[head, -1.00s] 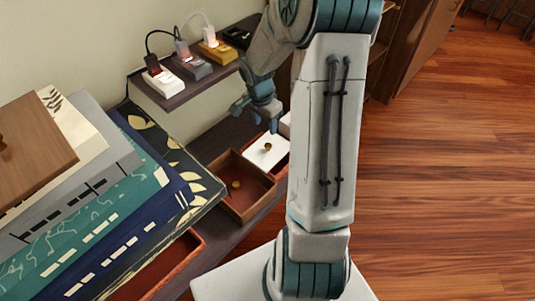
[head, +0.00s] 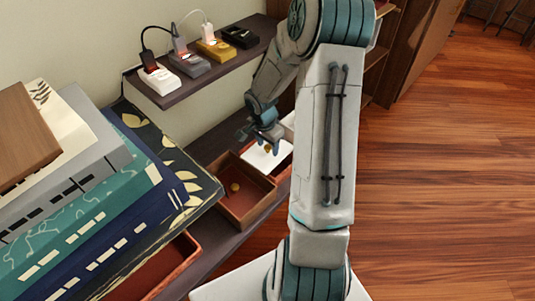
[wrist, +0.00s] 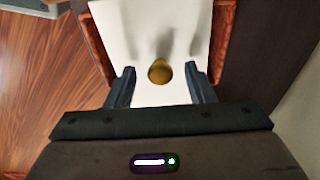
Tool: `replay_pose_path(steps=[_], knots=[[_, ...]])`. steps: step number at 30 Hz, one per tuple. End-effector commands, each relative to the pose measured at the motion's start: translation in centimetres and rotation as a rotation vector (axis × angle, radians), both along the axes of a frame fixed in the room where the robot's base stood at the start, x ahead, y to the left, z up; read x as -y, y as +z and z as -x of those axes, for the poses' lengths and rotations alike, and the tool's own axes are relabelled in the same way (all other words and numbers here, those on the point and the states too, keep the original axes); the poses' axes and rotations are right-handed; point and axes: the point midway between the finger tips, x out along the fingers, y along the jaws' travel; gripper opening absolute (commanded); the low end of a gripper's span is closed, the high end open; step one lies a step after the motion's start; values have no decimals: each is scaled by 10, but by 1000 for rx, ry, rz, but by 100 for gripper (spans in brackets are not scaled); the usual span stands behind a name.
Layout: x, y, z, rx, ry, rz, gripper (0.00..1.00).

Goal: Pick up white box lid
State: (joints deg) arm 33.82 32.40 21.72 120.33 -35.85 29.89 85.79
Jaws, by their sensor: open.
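The white box lid (head: 262,163) is a flat white panel with a round brass knob (head: 268,149), on a reddish-brown box on the lower shelf. In the wrist view the lid (wrist: 125,35) fills the top middle, with the knob (wrist: 160,72) near its centre. My gripper (head: 262,138) is above the lid in the head view. In the wrist view my gripper (wrist: 160,88) is open, with one finger on each side of the knob and nothing held. The gap in height between fingers and lid is hard to judge.
An open brown box (head: 245,200) with a knob inside stands beside the lid. A stack of large books (head: 100,215) is at left. The upper shelf (head: 190,88) holds several small plugged-in devices. Wooden floor (head: 440,200) lies open at right.

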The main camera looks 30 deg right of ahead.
Motion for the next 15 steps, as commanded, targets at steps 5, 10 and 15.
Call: replay_pose_path(steps=[5, 10, 15], knots=[[0, 1, 0, 0, 0, 0, 15], [0, 1, 0, 0, 0, 0, 0], [0, 1, 0, 0, -1, 0, 0]])
